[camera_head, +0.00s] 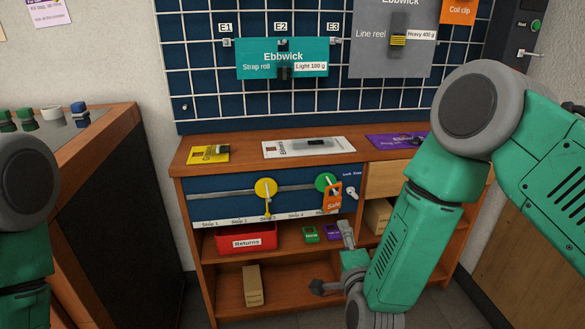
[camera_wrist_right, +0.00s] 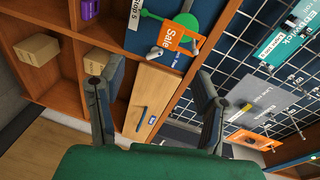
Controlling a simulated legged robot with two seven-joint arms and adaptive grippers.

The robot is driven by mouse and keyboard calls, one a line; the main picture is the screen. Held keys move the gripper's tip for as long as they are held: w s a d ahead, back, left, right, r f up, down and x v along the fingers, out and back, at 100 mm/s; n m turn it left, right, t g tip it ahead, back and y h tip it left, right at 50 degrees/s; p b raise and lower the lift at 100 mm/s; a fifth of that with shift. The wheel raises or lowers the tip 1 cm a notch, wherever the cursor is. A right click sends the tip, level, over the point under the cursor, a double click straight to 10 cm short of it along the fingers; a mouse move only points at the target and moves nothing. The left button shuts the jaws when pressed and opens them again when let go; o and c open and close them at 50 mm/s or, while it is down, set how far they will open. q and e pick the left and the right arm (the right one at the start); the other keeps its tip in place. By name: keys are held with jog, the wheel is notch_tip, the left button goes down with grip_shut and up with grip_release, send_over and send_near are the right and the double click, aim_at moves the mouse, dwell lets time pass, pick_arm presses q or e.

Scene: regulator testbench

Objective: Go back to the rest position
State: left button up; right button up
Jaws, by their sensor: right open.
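My right arm comes in from the right in the head view. Its gripper (camera_head: 331,258) is low in front of the wooden shelf unit (camera_head: 190,172), near the lower shelves. In the right wrist view the two fingers of the right gripper (camera_wrist_right: 153,88) stand wide apart with nothing between them. Behind the gap are a light wood drawer front (camera_wrist_right: 152,101) and an orange Sale tag (camera_wrist_right: 180,34). Only a green and grey part of my left arm shows at the left edge of the head view; its gripper is out of view.
A red Returns bin (camera_head: 246,237) and small green and purple boxes sit on the middle shelf. A cardboard box (camera_head: 253,286) stands on the bottom shelf. A yellow knob (camera_head: 265,188) and a green knob sit on the slider panel. A counter (camera_head: 88,150) stands at left.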

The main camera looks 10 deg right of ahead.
jog(key=s+d+f+n+g+y, duration=0.1)
jog(key=s+d+f+n+g, duration=0.2)
jog(key=s+f+n+g, duration=0.55)
jog(key=s+d+f+n+g+y, duration=0.1)
jog(key=s+d+f+n+g, duration=0.2)
jog(key=s+f+n, duration=0.9)
jog(key=s+d+r+m+g, duration=0.25)
jog(key=s+g, duration=0.25)
jog(key=s, duration=1.1)
notch_tip(320, 180, up, 13)
jog(key=p, duration=1.3)
jog(key=shift+w+d+t+h, duration=0.25)
jog(key=shift+w+t+h, duration=0.05)
jog(key=shift+w+t, duration=0.1)
jog(key=shift+f, duration=0.15)
jog(key=shift+c, duration=0.4)
